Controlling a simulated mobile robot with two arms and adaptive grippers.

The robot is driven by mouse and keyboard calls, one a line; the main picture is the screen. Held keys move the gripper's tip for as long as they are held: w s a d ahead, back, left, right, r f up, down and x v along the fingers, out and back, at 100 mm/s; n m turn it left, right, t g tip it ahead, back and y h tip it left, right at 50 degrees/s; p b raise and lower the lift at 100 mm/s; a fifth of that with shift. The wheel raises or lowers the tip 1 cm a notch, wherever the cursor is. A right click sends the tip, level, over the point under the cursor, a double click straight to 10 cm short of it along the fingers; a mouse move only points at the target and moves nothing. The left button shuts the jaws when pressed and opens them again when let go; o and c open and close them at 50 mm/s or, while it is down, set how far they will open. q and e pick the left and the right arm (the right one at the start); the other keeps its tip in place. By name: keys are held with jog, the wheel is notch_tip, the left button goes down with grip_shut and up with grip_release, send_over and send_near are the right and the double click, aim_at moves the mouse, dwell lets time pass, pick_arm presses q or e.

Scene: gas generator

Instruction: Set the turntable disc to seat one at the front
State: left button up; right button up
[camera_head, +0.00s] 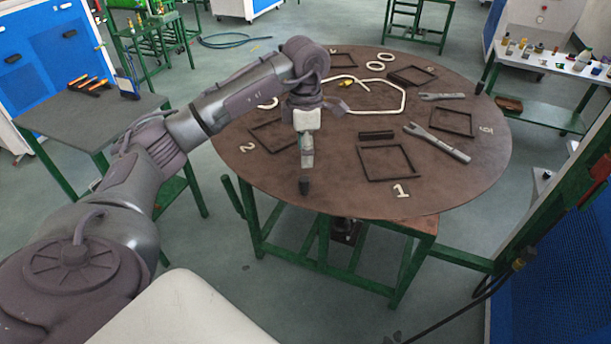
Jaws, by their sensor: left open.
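The round brown turntable disc (330,185) lies on a green-legged stand in the middle of the head view. The number 1 (401,191) is at its near edge, a little right of the disc's middle, with a dark square frame (389,162) behind it. The number 2 (247,147) is at the left edge and the number 5 (486,129) at the right. My left arm reaches in from the left, and its gripper (305,186) points down over the disc's near left part, open. I cannot tell whether its tips touch the disc. My right gripper is not in view.
A grey table (95,120) with orange-handled tools stands left. A green bench (540,68) stands at the back right, and a green post rises at the right.

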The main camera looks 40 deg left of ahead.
aim_at(305, 178)
pick_arm(q)
notch_tip(305, 178, down, 9)
jog(key=shift+f+p, duration=0.2)
jog(key=shift+p, duration=0.95)
grip_shut()
